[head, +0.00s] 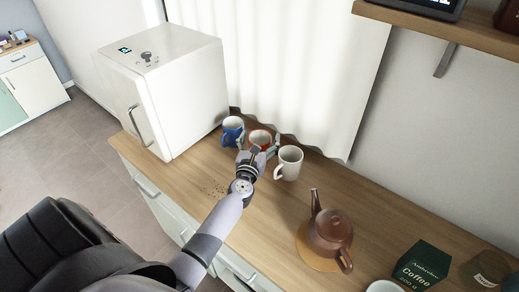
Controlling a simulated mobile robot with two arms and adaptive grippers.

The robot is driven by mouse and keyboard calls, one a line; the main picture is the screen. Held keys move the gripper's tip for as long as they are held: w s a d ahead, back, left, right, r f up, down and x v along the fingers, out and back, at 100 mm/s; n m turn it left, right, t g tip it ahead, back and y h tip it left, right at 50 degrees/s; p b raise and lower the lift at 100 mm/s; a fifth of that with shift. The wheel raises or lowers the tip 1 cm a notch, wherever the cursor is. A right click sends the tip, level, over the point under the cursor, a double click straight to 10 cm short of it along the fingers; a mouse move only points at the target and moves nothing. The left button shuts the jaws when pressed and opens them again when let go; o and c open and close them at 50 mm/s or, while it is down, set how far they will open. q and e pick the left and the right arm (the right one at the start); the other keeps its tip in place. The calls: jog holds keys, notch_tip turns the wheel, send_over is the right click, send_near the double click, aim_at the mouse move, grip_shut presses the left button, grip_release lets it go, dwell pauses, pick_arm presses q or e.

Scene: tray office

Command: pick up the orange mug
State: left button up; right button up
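The orange mug (260,136) stands upright on the wooden counter, between a blue mug (232,128) on its left and a white mug (289,160) on its right. My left gripper (257,146) is at the near side of the orange mug. Its fingers are spread, one toward the blue mug and one toward the white mug. The gripper hides the lower part of the orange mug, so contact with it cannot be made out. My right gripper is out of view.
A white box-shaped appliance (178,85) stands left of the mugs, and a white curtain (290,65) hangs behind them. A brown teapot (330,232) sits on a round mat at the right. A green coffee box (424,264) is farther right. Dark crumbs lie left of my forearm.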

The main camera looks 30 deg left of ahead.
pick_arm(q)
jog(key=c, duration=1.9)
jog(key=shift+c, duration=0.2)
